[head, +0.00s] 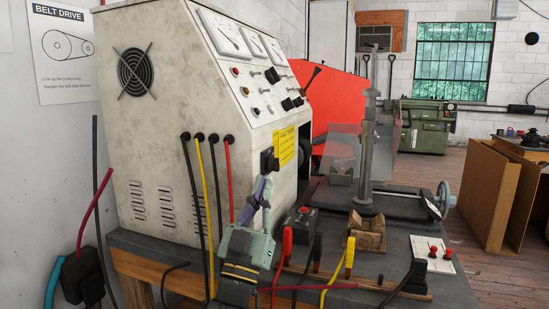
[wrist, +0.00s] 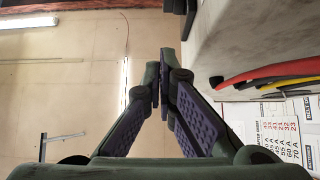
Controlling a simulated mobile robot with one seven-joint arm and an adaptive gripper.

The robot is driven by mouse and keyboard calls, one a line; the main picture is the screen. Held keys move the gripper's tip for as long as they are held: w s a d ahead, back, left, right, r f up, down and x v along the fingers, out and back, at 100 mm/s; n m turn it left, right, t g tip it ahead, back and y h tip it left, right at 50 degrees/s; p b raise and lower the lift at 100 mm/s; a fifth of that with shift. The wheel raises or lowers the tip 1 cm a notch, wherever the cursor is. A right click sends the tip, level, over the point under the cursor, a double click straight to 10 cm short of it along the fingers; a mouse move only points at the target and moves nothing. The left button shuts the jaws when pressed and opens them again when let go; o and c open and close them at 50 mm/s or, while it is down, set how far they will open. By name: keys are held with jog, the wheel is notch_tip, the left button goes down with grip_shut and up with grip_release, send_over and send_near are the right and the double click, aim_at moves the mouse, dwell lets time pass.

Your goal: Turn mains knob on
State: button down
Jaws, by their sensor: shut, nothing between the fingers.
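The cream test bench cabinet (head: 165,120) fills the left middle of the head view. A black knob on a dark square plate (head: 268,160) sits low on its front, left of a yellow label; I cannot read a mains marking on it. My gripper (head: 266,183) points upward just below this knob, with its purple-padded fingers together and empty. Whether the tips touch the knob I cannot tell. In the wrist view the gripper (wrist: 163,62) is shut, and a dark piece at the top edge is too cropped to identify.
Black, yellow and red cables (head: 213,190) hang from the cabinet's side, left of my gripper. Clamp leads (head: 287,245) and a wooden V-block (head: 368,234) lie on the grey bench top. A press column (head: 366,150) stands right. Several meters and smaller knobs sit higher up.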

aim_at(273, 170)
jog(key=w+d+r+p, duration=0.2)
jog(key=w+p, duration=0.1)
jog(key=w, duration=0.3)
jog(key=shift+r, duration=0.2)
jog(key=shift+a+b, duration=0.15)
jog(key=shift+b, duration=0.15)
jog(key=shift+w, duration=0.1)
jog(key=shift+w+r+g, duration=0.1)
jog(key=shift+g, duration=0.2)
